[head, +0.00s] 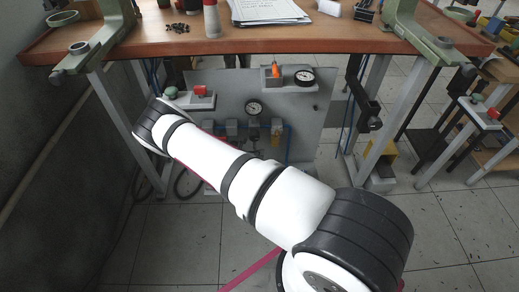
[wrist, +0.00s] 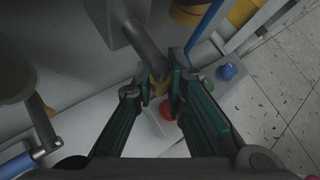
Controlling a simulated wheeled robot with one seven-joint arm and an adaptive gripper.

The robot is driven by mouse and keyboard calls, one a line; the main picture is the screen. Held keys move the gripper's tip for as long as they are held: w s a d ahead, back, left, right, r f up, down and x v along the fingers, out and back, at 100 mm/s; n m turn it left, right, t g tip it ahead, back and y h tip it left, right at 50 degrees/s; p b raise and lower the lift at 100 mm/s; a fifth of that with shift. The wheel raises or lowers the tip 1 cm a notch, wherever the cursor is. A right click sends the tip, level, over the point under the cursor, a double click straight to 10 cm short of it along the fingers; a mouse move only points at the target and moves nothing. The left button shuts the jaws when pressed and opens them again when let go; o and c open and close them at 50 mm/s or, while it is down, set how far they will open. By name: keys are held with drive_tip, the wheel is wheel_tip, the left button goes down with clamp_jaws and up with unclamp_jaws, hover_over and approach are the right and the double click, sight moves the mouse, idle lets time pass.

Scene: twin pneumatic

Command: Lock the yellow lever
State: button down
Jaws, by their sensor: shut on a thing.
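In the wrist view, my gripper (wrist: 160,88) has its two fingers closed around a small dull-yellow piece, which I take to be the yellow lever (wrist: 157,86). It sits at the lower end of a grey rod (wrist: 144,45), and the fingers hide much of it. I cannot tell the lever's exact angle. In the head view, my white arm reaches left to the panel (head: 300,133) under the workbench, and the gripper and lever are hidden behind it.
A red button (wrist: 168,110) and a blue button (wrist: 227,71) are close to the fingers. A blue tube (wrist: 204,28) passes above. In the head view, gauges (head: 254,107), an orange-topped part (head: 275,70) and a red button (head: 200,90) are on the panel. The wooden bench top (head: 265,42) overhangs it.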

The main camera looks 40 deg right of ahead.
drive_tip(key=shift+a+r+m+t+y+p, duration=0.15)
drive_tip(key=shift+y+p, duration=0.3)
drive_tip(key=shift+p, duration=0.9)
drive_tip(key=shift+a+m+t+y+p, duration=0.1)
drive_tip(key=shift+m+t+y+p, duration=0.25)
drive_tip(key=shift+p, duration=1)
drive_tip(key=shift+w+a+y+p, duration=0.15)
drive_tip(key=shift+y+p, duration=0.25)
drive_tip(key=shift+p, duration=0.55)
drive_tip(key=shift+w+f+p, duration=0.15)
drive_tip(key=shift+f+p, duration=0.05)
drive_tip(key=shift+p, duration=0.15)
drive_tip(key=c, duration=1.6)
unclamp_jaws()
drive_tip(key=v, duration=1.2)
